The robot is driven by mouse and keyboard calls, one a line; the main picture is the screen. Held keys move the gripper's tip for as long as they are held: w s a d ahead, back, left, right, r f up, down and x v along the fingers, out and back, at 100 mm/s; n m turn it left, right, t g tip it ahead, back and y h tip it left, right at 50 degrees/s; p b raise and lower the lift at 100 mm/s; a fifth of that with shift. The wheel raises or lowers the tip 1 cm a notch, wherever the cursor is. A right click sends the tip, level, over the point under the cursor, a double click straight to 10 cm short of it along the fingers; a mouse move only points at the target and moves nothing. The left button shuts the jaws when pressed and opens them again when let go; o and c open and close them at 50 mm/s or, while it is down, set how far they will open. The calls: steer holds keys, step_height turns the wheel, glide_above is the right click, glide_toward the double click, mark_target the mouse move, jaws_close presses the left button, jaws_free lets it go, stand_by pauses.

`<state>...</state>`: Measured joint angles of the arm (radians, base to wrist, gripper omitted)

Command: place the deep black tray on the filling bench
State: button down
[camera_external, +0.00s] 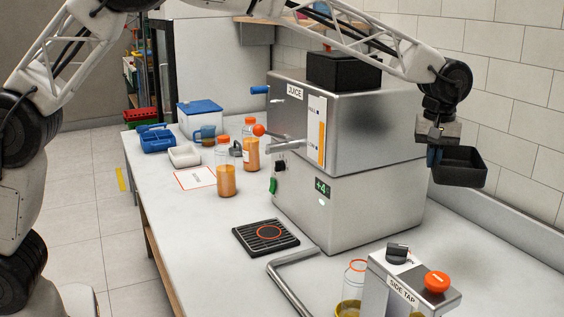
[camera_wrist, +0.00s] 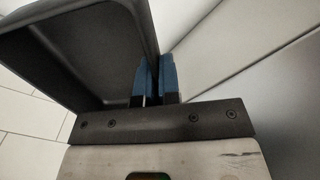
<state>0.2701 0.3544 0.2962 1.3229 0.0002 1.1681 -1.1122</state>
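The deep black tray (camera_external: 458,167) hangs in the air at the right of the external view, beside the right end of the steel juicer. My gripper (camera_external: 434,155) is at the tray's left side. In the wrist view the tray (camera_wrist: 75,50) fills the upper left, and its wall runs between the blue fingertips of my gripper (camera_wrist: 155,78), which are closed on it. The filling bench is the pale worktop (camera_external: 185,232) below; the tray is well above it.
The juicer (camera_external: 350,195) stands mid-bench with a black box (camera_external: 343,70) on top. A black drip grate (camera_external: 265,237), bent pipe (camera_external: 290,283) and side tap unit (camera_external: 412,285) are in front. Bottles (camera_external: 226,172), a white tray (camera_external: 184,156) and a blue caddy (camera_external: 157,139) stand left. Tiled wall lies behind.

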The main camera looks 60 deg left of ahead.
steer(key=d+f+n, duration=0.3)
steer(key=f+n, duration=0.1)
steer(key=f, duration=0.4)
steer(key=s+d+f+n, duration=0.1)
steer(key=d+f+n, duration=0.3)
steer(key=f, duration=0.4)
steer(key=shift+s+f, duration=0.15)
steer(key=shift+f, duration=0.15)
steer(key=shift+f, duration=3.05)
steer(key=shift+f, duration=1.9)
steer(key=shift+f, duration=0.15)
steer(key=c, duration=1.3)
jaws_free()
steer(key=shift+c, duration=0.2)
